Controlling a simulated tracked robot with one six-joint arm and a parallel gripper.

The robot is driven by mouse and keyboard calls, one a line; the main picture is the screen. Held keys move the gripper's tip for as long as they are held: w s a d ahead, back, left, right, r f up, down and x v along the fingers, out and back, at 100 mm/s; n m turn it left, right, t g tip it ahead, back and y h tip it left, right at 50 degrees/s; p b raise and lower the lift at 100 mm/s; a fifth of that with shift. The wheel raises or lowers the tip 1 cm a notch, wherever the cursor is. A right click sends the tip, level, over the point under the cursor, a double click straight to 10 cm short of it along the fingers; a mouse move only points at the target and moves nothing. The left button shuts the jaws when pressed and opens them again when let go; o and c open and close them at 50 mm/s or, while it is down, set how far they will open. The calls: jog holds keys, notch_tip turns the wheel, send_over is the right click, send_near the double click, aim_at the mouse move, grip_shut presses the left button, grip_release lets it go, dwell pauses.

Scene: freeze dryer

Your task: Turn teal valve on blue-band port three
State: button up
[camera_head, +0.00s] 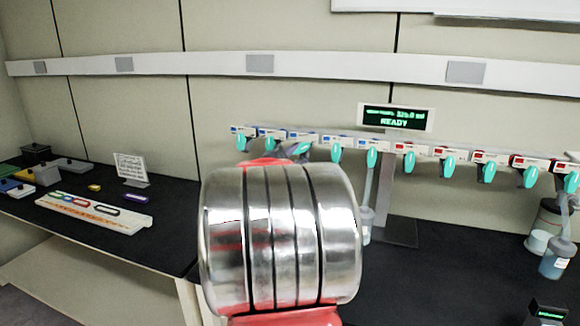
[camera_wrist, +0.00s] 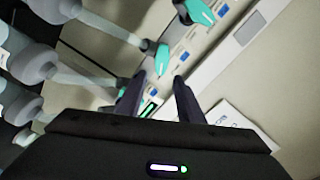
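The manifold (camera_head: 320,140) carries a row of ports with teal valves, blue-marked on the left and red-marked on the right. The third valve from the left (camera_head: 301,149) shows just above my arm's metal joint, partly crowded by a grey part. In the wrist view, one teal valve (camera_wrist: 161,60) lies just beyond and left of my fingertips, another (camera_wrist: 200,12) farther up. Which is port three cannot be told there. My gripper (camera_wrist: 159,76) is open, its fingers apart near a blue mark (camera_wrist: 157,90). A green sliver shows between them.
Translucent flasks (camera_wrist: 60,75) hang close on the left in the wrist view. A READY display (camera_head: 394,118) stands above the manifold. The left bench holds a white rack (camera_head: 95,212) and a small sign (camera_head: 131,168). Bottles (camera_head: 557,260) stand at the far right.

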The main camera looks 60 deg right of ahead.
jog(key=s+a, duration=0.1)
jog(key=a, duration=0.5)
jog(key=shift+a, duration=0.4)
jog(key=shift+f, duration=0.15)
